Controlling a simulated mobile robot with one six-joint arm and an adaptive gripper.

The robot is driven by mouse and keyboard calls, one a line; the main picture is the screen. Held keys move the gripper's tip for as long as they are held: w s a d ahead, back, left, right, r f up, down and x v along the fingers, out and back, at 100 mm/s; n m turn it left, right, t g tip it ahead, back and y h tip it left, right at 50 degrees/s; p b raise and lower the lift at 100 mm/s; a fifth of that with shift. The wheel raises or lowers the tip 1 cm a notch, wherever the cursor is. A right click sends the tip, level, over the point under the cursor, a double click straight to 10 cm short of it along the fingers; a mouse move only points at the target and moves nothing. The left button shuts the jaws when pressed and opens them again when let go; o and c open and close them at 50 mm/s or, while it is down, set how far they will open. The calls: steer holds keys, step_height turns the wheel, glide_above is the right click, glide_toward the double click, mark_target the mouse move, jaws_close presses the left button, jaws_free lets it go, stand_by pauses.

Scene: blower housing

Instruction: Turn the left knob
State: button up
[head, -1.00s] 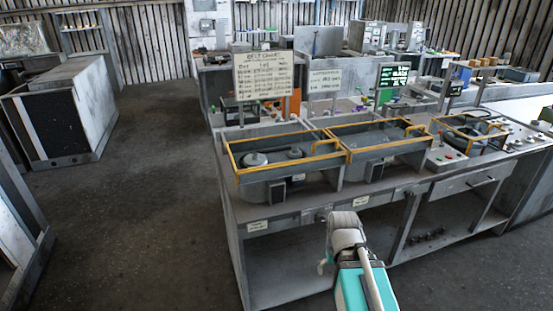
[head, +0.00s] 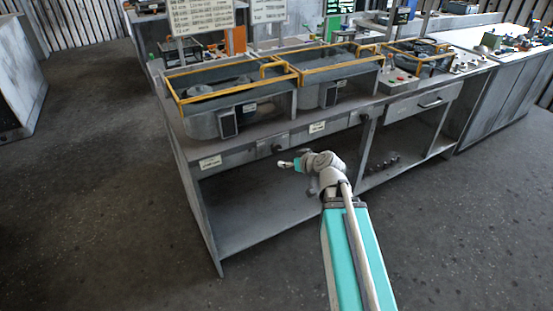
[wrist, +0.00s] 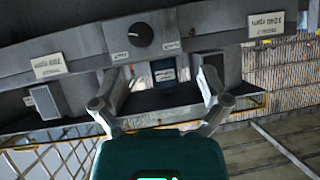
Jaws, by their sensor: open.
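A black round knob with a pale pointer mark shows in the wrist view (wrist: 139,35), on the grey front panel beyond my fingertips. I cannot tell for sure which knob it is. In the head view, a small dark knob (head: 278,147) sits on the bench's front panel between two white labels. My gripper (head: 287,164) is in front of the bench, just below that panel. In the wrist view, my gripper (wrist: 162,78) has its two fingers spread wide, with nothing between them. The knob is apart from the fingers.
The grey bench (head: 205,185) has an open lower shelf. Yellow-railed basins (head: 215,120) stand on top, and a drawer (head: 425,101) is at right. White labels (head: 210,162) mark the panel. The floor (head: 100,215) at left is clear.

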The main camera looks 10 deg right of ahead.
mark_target(278, 149)
steer(key=shift+w+d+r+t+b, duration=0.2)
steer(key=shift+w+d+t, duration=0.2)
steer(key=shift+d+t, duration=0.15)
steer(key=shift+w+d+r+t+b, duration=0.1)
steer(key=shift+w+d+t+b, duration=0.1)
steer(key=shift+w+d+t, duration=0.3)
steer(key=shift+f, duration=0.15)
steer(key=b+x, duration=0.5)
steer(key=x, duration=0.8)
steer(key=shift+w+d+f, duration=0.1)
steer(key=shift+w+f, duration=0.1)
steer(key=shift+f, duration=0.1)
steer(key=c, duration=1.2)
steer(key=shift+o, duration=0.2)
steer(key=shift+m, duration=0.3)
